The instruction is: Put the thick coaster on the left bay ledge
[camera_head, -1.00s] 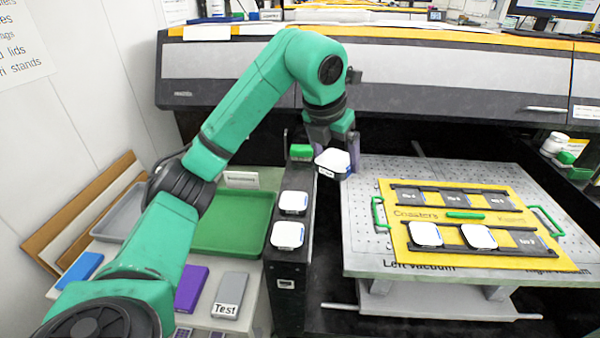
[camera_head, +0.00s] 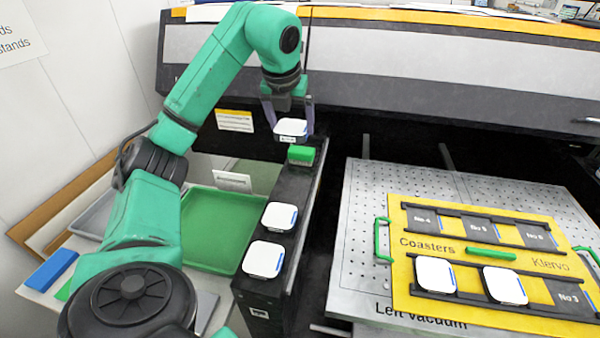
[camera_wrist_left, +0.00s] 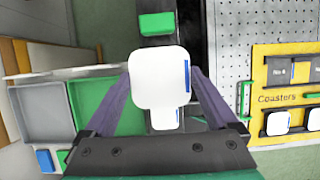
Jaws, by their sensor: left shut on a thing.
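My left gripper (camera_head: 290,115) is shut on a white, rounded-square coaster (camera_head: 291,131) with a dark label on its near edge. Two more white coasters, a far one (camera_head: 279,216) and a near one (camera_head: 264,259), lie on the ledge. My right gripper is not in view.
A yellow coaster board (camera_head: 430,260) with slots and two white coasters lies on the perforated metal plate (camera_head: 350,225) at right. A green tray (camera_head: 215,235) is left of the ledge. The large printer body (camera_head: 400,75) stands behind.

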